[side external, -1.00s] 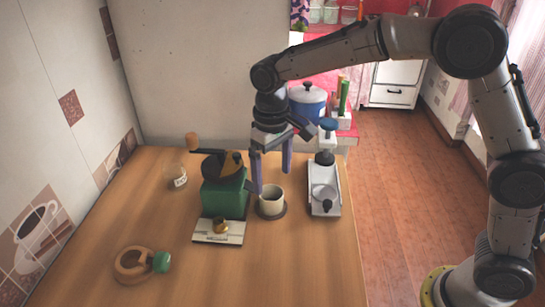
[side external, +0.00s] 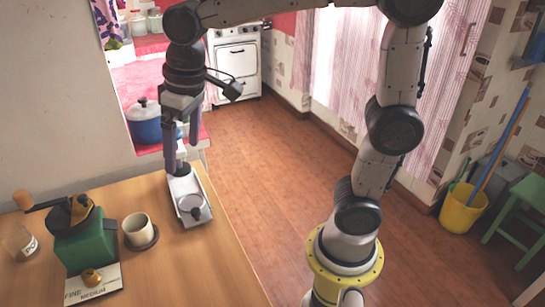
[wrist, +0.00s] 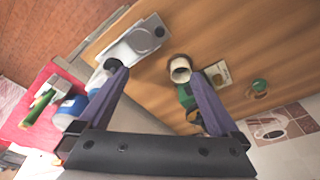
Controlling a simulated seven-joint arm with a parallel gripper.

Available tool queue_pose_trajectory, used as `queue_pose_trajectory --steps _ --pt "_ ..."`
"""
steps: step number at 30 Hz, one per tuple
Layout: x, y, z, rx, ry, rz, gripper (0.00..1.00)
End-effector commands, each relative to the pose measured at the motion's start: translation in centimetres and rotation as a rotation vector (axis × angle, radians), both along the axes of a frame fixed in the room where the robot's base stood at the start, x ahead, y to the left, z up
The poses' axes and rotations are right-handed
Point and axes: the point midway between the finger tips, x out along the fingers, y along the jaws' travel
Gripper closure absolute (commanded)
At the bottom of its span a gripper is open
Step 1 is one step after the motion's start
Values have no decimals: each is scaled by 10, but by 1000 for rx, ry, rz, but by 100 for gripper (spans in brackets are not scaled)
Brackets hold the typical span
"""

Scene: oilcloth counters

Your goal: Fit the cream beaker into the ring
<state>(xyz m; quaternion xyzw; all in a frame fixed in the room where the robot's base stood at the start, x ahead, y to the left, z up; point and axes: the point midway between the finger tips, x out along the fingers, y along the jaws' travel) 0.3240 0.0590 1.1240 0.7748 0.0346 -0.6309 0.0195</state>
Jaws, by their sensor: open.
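My gripper (side external: 183,158) is open and empty, pointing down, around the far end of a white metal stand (side external: 184,187) in the side view. A round ring-like part (side external: 195,207) lies at the stand's near end; I cannot tell for sure whether it is the ring. The stand (wrist: 122,48) also shows in the wrist view, beside the left finger.
The green grinder (side external: 85,245) with its crank stands left of the beaker, with a labelled plate (side external: 95,284) in front. A jar (side external: 20,244) is at the far left. A blue pot (side external: 145,128) stands beyond the table.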

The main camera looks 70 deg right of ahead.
Motion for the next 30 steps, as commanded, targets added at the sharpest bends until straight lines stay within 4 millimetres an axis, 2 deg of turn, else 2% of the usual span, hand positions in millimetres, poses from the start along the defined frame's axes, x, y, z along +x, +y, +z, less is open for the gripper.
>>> queue_pose_trajectory --steps 1,6,9,12,18,30 --pt "-21 -11 5 6 -38 -13 1" --pt "-85 -38 2 10 -146 -43 1" --pt "-116 -48 -8 8 -202 -58 1" --pt "-139 -54 -19 3 -247 -69 1" --pt "-159 -59 -32 -1 -288 -80 1" --pt "-160 -59 -33 -3 -288 -80 1"
